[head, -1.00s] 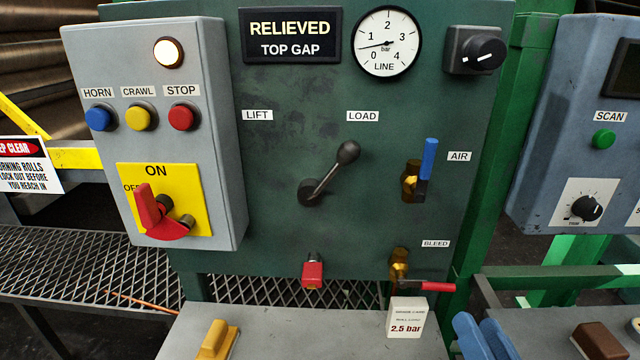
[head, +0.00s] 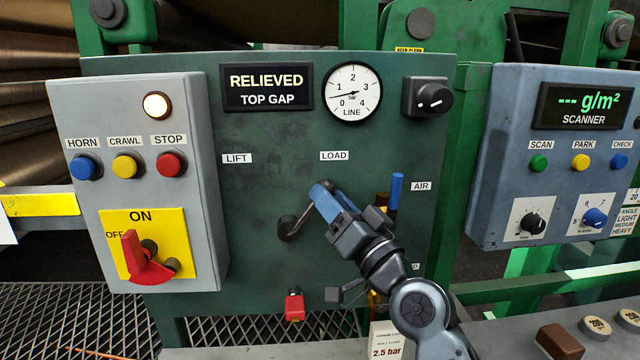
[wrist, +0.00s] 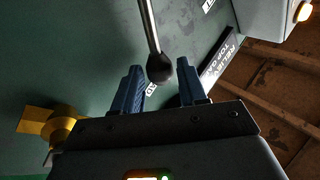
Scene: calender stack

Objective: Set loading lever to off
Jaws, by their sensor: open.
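The loading lever (head: 300,220) is a metal rod on a dark pivot on the green panel (head: 250,195). It tilts up and right toward the LOAD label (head: 334,155), away from the LIFT label (head: 237,158). In the wrist view the black ball knob (wrist: 159,69) sits between the spread fingers of my gripper (wrist: 160,82), with visible gaps on both sides. The display (head: 267,88) reads RELIEVED, TOP GAP.
A grey box with a red switch handle (head: 131,252) on a yellow ON/OFF plate is at left. The blue AIR valve handle (head: 396,190) is close to the right of my gripper. A red-handled valve (head: 294,303) sits below. The scanner panel (head: 490,180) stands at right.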

